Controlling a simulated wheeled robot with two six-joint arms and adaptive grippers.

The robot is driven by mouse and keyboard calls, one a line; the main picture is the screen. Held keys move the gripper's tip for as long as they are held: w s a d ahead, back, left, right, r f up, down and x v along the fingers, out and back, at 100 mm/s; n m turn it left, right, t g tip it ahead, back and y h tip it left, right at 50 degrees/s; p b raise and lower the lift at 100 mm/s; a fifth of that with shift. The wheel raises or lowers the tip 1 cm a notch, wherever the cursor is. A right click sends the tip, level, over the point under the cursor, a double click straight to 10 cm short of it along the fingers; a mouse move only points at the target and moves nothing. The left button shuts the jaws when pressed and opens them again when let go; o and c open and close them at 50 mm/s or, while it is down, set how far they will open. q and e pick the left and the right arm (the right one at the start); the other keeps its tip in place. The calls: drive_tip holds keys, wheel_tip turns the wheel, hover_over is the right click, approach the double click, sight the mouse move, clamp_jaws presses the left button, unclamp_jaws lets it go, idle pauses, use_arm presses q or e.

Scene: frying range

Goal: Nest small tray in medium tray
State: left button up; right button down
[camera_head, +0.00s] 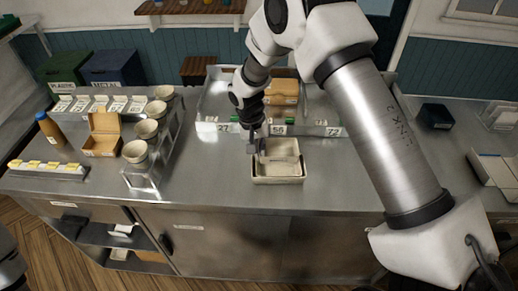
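A beige medium tray (278,181) sits on the steel counter near its front edge, in the middle of the view. A smaller beige tray (283,149) shows within its outline, toward the back; I cannot tell whether it rests on the medium tray's floor or is held just above. My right gripper (257,146) points down at the small tray's left rim, its fingers close together and seemingly pinching that rim. The fingertips are small and partly hidden.
A steel rack (214,100) with numbered tags stands just behind the trays and holds a brown box (283,88). To the left are a stand of several cups (135,152), an open cardboard box (102,143) and a brown bottle (50,130). Counter left of the trays is clear.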

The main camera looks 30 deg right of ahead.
drive_tip(key=shift+s+d+f+b, duration=0.15)
drive_tip(key=shift+f+b, duration=0.15)
drive_tip(key=shift+f, duration=0.2)
drive_tip(key=shift+s+d+f+b, duration=0.1)
drive_tip(key=shift+f+b, duration=0.15)
drive_tip(key=shift+f, duration=0.25)
drive_tip(key=shift+f+b, duration=0.35)
drive_tip(key=shift+f, duration=0.05)
drive_tip(key=shift+w+a+f+b, duration=0.1)
drive_tip(key=shift+f+b, duration=0.2)
drive_tip(key=shift+f, duration=0.3)
drive_tip(key=shift+w+a+f+b, duration=0.1)
drive_tip(key=shift+f+b, duration=0.2)
drive_tip(key=shift+f, duration=0.25)
drive_tip(key=shift+d, duration=0.1)
drive_tip(key=shift+s, duration=0.1)
drive_tip(key=c, duration=1.2)
unclamp_jaws()
drive_tip(key=shift+c, duration=0.2)
